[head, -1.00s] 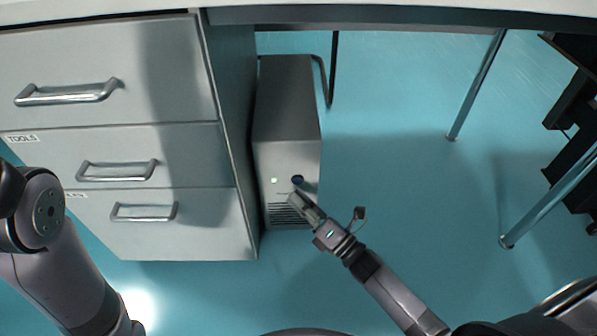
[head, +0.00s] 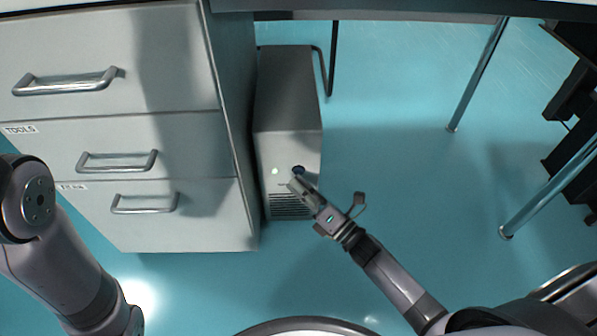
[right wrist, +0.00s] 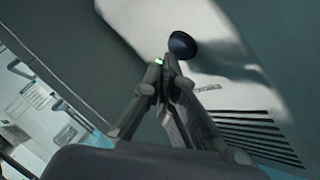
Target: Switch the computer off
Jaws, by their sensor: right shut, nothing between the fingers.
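The computer (head: 289,105) is a grey tower standing on the floor beside the drawer cabinet. Its front has a lit green light (head: 275,171), a round dark blue button (head: 298,170) and a vent grille below. My right gripper (head: 296,184) is shut and empty, with its tips just below the button in the head view. In the right wrist view the fingertips (right wrist: 168,62) are close beside the button (right wrist: 182,45); I cannot tell whether they touch it. The green light (right wrist: 158,61) shows by the tips. My left arm shows at the left, but its gripper is out of view.
The cabinet (head: 225,215) with metal drawer handles stands close against the computer's left side. The table top (head: 400,13) runs above. Metal table legs (head: 478,75) stand at the right. The floor (head: 400,170) right of the computer is clear.

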